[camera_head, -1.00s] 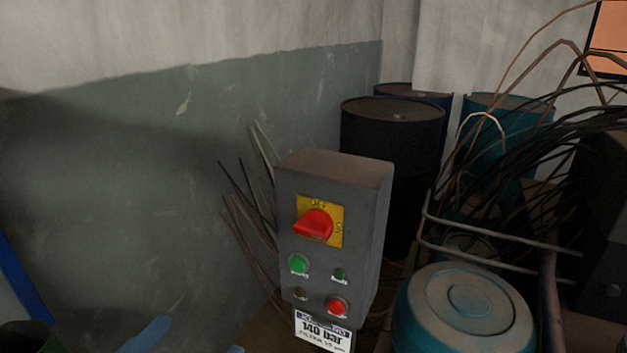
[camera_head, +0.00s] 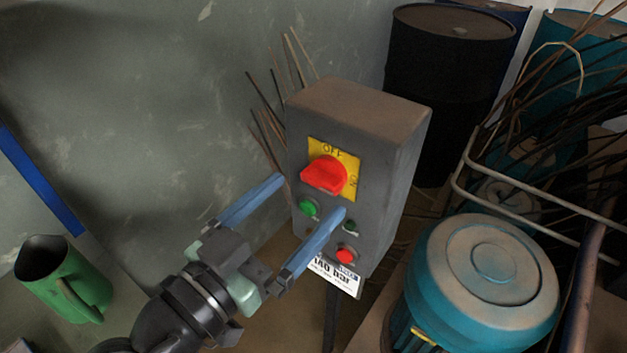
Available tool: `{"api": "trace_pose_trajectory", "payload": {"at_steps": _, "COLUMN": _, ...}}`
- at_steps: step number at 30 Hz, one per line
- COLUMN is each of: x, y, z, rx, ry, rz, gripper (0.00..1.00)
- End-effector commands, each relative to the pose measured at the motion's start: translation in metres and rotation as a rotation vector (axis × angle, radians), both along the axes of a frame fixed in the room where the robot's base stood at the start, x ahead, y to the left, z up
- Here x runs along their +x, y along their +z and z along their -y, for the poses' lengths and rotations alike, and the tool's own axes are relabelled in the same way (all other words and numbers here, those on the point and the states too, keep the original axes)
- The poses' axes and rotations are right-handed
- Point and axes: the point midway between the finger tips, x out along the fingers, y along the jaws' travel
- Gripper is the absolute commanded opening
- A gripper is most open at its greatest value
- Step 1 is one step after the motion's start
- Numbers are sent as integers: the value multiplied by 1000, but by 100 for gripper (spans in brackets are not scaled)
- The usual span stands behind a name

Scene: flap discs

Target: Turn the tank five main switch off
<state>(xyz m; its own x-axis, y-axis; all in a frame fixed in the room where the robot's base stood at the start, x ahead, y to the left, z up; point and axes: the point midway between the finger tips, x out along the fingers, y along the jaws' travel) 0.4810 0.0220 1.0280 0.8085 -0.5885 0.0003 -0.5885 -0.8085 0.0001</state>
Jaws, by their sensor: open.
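The main switch is a red rotary knob (camera_head: 324,174) on a yellow plate (camera_head: 347,157) marked OFF at the top and ON at the right. It sits on the front of a grey control box (camera_head: 365,105). The knob's handle lies roughly sideways, tilted. My gripper (camera_head: 312,198) is open and empty, with two blue fingers spread wide. The fingers point up toward the box front, one to the left of the box and one in front of its buttons, below the knob. I cannot tell whether a finger touches the box.
Below the knob are a green button (camera_head: 308,208), a red button (camera_head: 346,255) and a label (camera_head: 338,276). A teal motor (camera_head: 485,260) stands right of the box. Dark drums (camera_head: 450,85) and wires stand behind. A green jug (camera_head: 62,280) is at lower left.

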Motion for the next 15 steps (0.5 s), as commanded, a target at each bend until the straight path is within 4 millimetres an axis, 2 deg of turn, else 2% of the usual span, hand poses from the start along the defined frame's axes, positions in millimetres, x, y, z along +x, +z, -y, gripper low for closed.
{"api": "trace_pose_trajectory", "payload": {"at_steps": 6, "x": 23, "y": 1, "z": 17, "rx": 0, "ry": -2, "rz": 0, "gripper": 98}}
{"api": "trace_pose_trajectory", "payload": {"at_steps": 15, "x": 29, "y": 0, "z": 21, "rx": 1, "ry": 1, "rz": -1, "gripper": 98}}
